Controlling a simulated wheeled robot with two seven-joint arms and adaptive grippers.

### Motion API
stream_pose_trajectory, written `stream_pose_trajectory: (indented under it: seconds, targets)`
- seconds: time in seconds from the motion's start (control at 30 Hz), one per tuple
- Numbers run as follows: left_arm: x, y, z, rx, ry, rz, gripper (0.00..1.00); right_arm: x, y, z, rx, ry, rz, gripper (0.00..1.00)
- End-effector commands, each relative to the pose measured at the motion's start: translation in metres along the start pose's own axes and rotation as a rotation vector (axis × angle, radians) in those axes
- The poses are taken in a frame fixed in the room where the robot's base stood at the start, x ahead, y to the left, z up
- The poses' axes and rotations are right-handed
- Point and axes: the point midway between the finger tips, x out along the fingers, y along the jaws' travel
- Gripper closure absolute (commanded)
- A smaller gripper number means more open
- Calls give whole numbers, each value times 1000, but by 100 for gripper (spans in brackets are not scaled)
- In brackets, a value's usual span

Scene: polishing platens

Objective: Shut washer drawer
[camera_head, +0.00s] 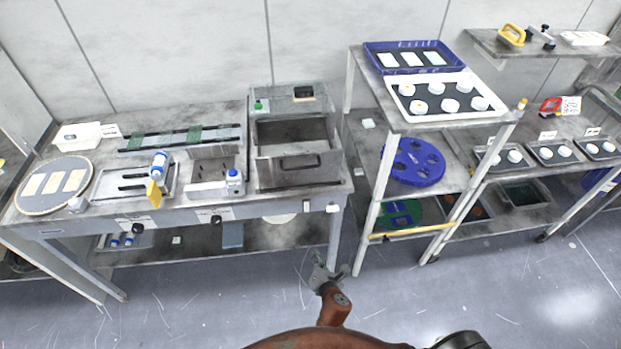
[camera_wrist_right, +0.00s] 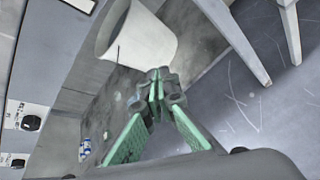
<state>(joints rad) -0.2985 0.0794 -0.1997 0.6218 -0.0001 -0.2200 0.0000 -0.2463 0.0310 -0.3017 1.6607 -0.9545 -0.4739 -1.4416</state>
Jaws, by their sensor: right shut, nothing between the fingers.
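The washer (camera_head: 290,98) is a grey metal box at the right end of the left bench. Its drawer (camera_head: 300,170) is pulled out toward the front, with its open inside showing and a handle on the front face. My right gripper (camera_head: 326,266) is in front of and below the bench, apart from the drawer. In the right wrist view my right gripper (camera_wrist_right: 158,84) has its green-padded fingers together at the tips, with nothing between them. The drawer cannot be made out in the wrist view. My left gripper is not in view.
The bench top (camera_head: 110,200) carries trays, bottles and a round platen (camera_head: 54,185). A shelf rack (camera_head: 395,125) stands close right of the washer. A white bucket (camera_wrist_right: 140,40) is under the bench. The floor (camera_head: 200,300) in front is clear.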

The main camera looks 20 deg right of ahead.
Motion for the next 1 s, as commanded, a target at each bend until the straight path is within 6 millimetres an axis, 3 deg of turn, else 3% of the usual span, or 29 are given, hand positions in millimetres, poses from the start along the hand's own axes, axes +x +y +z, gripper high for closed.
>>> stream_pose_trajectory:
  seconds: [0.03, 0.1, 0.2, 0.3, 0.4, 0.53, 1.0]
  targets:
    - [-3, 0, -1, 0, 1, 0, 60, -15, 38, 42, -118, -85, 44, 100]
    - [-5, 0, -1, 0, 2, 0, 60, -38, 76, 90, -276, -196, 71, 100]
    - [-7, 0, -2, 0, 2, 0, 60, -70, 115, 143, -445, -330, 79, 100]
    - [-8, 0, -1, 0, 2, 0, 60, -94, 137, 176, -553, -420, 69, 100]
    - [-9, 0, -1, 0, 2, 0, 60, -106, 147, 192, -605, -467, 58, 100]
    - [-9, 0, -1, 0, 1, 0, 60, -100, 152, 201, -622, -481, 54, 100]
    - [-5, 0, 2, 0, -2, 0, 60, -19, 169, 238, -618, -478, 55, 100]
